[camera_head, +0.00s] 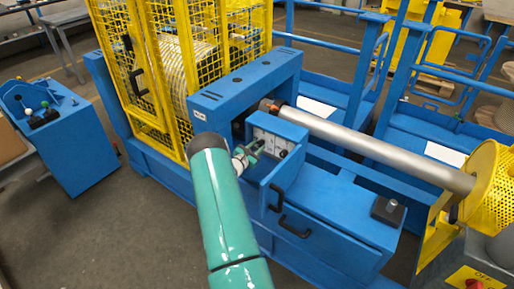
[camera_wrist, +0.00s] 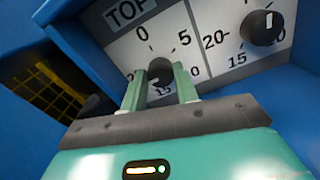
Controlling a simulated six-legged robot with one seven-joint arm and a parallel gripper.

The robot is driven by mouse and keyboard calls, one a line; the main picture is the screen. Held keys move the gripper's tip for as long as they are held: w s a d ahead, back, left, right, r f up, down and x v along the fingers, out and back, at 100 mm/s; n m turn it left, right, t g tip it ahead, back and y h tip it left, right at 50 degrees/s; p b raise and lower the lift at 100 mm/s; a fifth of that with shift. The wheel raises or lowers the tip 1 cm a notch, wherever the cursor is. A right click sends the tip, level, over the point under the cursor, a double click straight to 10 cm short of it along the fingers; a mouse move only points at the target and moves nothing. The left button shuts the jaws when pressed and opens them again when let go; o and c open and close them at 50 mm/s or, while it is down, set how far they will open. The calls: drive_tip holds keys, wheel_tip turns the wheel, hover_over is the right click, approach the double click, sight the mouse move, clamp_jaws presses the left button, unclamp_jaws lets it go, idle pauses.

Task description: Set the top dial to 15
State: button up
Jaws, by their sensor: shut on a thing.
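The 20 and 10 are partly covered by my fingers. My gripper (camera_wrist: 160,88) is shut on this knob, one green finger on each side. The knob's pointer is mostly hidden, so I cannot tell its setting. In the head view, my gripper (camera_head: 252,150) reaches the white panel (camera_head: 268,143) in the blue housing; the knob itself is too small to make out there.
A second black dial (camera_wrist: 262,27) sits to the right on the same panel. Blue housing walls enclose the panel closely. In the head view, a grey roller (camera_head: 375,145) runs behind it, and a yellow mesh guard (camera_head: 165,60) stands at the back left.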

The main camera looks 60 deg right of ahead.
drive_tip(key=shift+n, duration=0.3)
drive_tip(key=n, duration=0.3)
drive_tip(key=shift+w, duration=0.15)
drive_tip(key=n, duration=0.3)
drive_tip(key=shift+n, duration=0.4)
drive_tip(key=n, duration=0.5)
drive_tip(key=shift+n, duration=0.4)
drive_tip(key=o, duration=1)
drive_tip(key=a, duration=0.4)
drive_tip(key=w+a, duration=0.1)
drive_tip(key=a, duration=0.4)
drive_tip(key=w+a, duration=0.1)
drive_tip(key=a, duration=0.3)
drive_tip(key=shift+w+a, duration=0.1)
drive_tip(key=shift+a, duration=0.25)
